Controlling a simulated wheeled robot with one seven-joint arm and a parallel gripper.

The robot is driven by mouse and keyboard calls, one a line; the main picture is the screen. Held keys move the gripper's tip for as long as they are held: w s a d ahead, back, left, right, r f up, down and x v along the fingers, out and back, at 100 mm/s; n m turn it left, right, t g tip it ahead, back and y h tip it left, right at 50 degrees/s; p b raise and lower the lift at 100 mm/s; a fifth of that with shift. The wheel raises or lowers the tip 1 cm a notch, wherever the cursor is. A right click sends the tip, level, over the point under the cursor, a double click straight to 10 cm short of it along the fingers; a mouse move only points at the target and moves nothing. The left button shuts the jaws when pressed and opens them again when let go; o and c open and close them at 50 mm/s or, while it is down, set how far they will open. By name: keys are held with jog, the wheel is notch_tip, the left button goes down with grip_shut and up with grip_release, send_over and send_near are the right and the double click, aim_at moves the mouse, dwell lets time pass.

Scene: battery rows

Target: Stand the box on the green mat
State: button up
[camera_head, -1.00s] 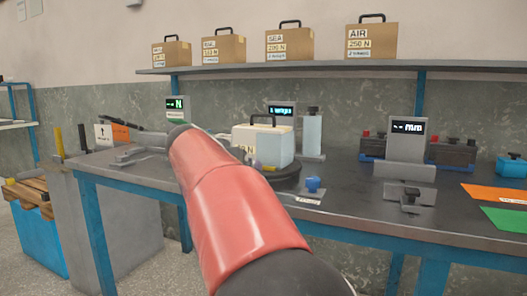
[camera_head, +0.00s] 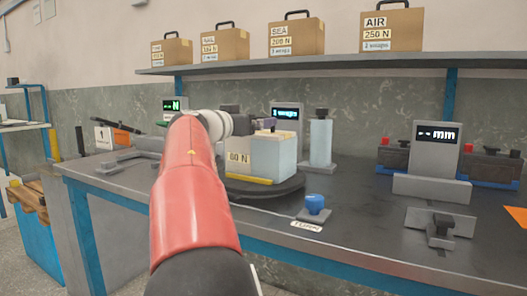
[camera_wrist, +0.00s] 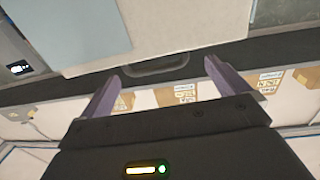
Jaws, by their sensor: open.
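The box (camera_head: 276,158) is cream and pale blue with an "80 N" label and stands on a dark round turntable (camera_head: 290,189) on the bench. My gripper (camera_head: 262,124) is at the top of the box, its fingers partly hidden by my arm. In the wrist view my gripper (camera_wrist: 160,78) is open, its two purple fingers apart. The box's dark handle (camera_wrist: 155,68) shows between the fingertips, and the box's pale side (camera_wrist: 190,25) lies beyond. I cannot tell whether the fingers touch the handle.
An orange mat (camera_head: 518,215) shows at the right edge. A grey "mm" gauge (camera_head: 434,160) and a clamp (camera_head: 440,230) stand to the right. Several cardboard boxes line the shelf (camera_head: 340,65).

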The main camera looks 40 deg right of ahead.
aim_at(264, 131)
jog(key=p+x, duration=0.1)
jog(key=x, duration=0.2)
jog(key=p+x, duration=0.1)
jog(key=x, duration=0.1)
jog(key=shift+s+d+r+p, duration=0.1)
jog(key=shift+s+d+p, duration=0.05)
jog(key=shift+d+p, duration=0.2)
jog(key=shift+d, duration=0.2)
jog(key=c, duration=1.8)
jog(key=shift+c, duration=0.7)
